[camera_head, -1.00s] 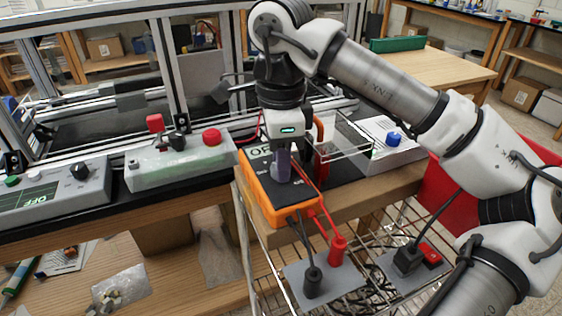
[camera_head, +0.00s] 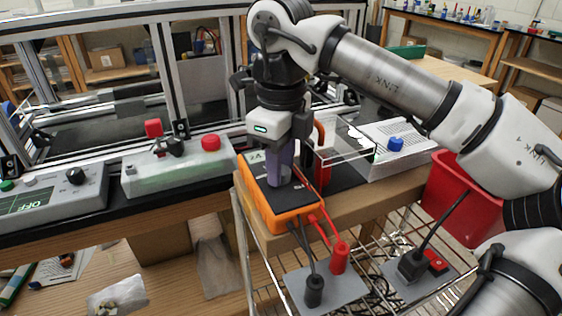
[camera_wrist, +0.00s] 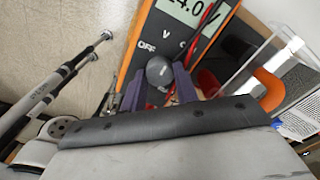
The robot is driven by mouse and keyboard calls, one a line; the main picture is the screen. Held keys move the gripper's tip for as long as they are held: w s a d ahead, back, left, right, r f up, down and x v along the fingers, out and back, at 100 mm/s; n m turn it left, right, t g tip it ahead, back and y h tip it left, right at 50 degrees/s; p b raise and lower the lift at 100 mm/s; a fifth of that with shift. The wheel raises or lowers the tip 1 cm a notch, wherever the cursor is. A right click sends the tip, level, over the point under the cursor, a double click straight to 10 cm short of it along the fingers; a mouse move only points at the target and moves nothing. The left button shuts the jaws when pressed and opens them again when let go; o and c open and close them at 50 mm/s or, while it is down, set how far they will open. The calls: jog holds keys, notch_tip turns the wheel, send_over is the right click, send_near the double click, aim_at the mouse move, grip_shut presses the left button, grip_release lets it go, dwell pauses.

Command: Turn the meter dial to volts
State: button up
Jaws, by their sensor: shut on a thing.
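The orange and black meter (camera_head: 291,214) lies on the wooden bench at the centre of the head view. In the wrist view its display (camera_wrist: 188,10) is lit and partly cut off, ending in "4.0". The labels OFF and V show near its round grey dial (camera_wrist: 159,69). My gripper (camera_head: 280,177) points down over the meter, its purple fingers shut on the dial. In the wrist view my gripper (camera_wrist: 160,85) has one finger on each side of the dial. The dial's pointer mark cannot be made out.
A red lead and a black lead run from the meter to a red plug (camera_head: 340,256) and a black plug (camera_head: 314,290) on a grey plate. A box with a red button (camera_head: 211,143) stands left. A clear stand and a red bin (camera_head: 470,198) are right.

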dwell(0.4)
jog(key=o, duration=1)
jog(key=shift+r, duration=0.1)
notch_tip(320, 180, up, 14)
jog(key=shift+f+p, duration=0.15)
jog(key=shift+p, duration=0.8)
jog(key=shift+f, duration=0.1)
